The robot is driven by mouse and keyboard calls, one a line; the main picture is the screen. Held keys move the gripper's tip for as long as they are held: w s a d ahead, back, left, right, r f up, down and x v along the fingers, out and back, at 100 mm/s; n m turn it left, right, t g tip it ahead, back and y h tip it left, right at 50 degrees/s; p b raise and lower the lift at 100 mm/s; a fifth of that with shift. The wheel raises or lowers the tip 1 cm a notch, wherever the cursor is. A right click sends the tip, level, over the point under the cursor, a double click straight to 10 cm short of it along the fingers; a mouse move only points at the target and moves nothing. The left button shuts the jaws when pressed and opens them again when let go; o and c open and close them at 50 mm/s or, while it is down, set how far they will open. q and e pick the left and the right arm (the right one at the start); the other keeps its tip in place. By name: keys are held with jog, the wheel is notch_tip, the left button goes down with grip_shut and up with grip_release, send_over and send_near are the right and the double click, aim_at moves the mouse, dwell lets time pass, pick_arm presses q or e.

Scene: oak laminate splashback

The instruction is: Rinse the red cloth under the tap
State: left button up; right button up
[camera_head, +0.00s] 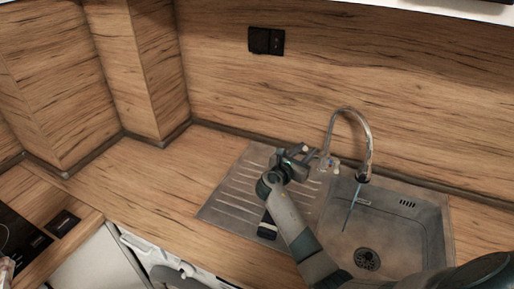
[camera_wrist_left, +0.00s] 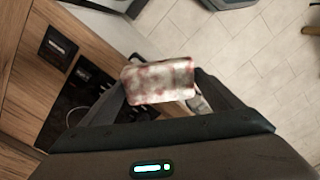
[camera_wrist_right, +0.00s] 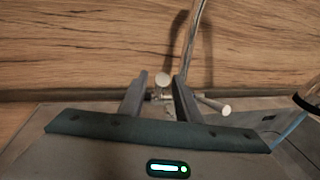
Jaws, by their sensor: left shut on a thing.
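A folded cloth (camera_wrist_left: 160,80), mottled white and red, is between the fingers of my left gripper (camera_wrist_left: 160,88), which is shut on it. A pinkish edge, likely this cloth (camera_head: 5,272), shows at the far left of the head view. The tap (camera_head: 365,140) arches over the sink basin (camera_head: 400,225), and a thin blue stream of water (camera_head: 350,212) falls from its spout. My right gripper (camera_head: 293,154) is by the tap's base, its fingers apart. In the right wrist view the tap's pale-ended levers (camera_wrist_right: 162,80) show between and beside the fingertips.
The ribbed steel drainer (camera_head: 235,190) lies left of the basin, under my right arm. Bare wooden worktop (camera_head: 160,185) stretches left of it. A dark hob (camera_head: 20,235) is at the far left. A black wall socket (camera_head: 266,41) is on the splashback. Tiled floor (camera_wrist_left: 245,60) lies below my left gripper.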

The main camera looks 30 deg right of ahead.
pick_arm(q)
notch_tip(320, 180, down, 3)
jog(key=b, duration=0.2)
jog(key=shift+r+b, duration=0.1)
jog(key=shift+b, duration=0.25)
pick_arm(e)
jog(key=v, duration=1.1)
pick_arm(q)
jog(key=shift+s+a, duration=0.1)
jog(key=shift+a, duration=0.05)
pick_arm(e)
jog(key=shift+s, duration=0.1)
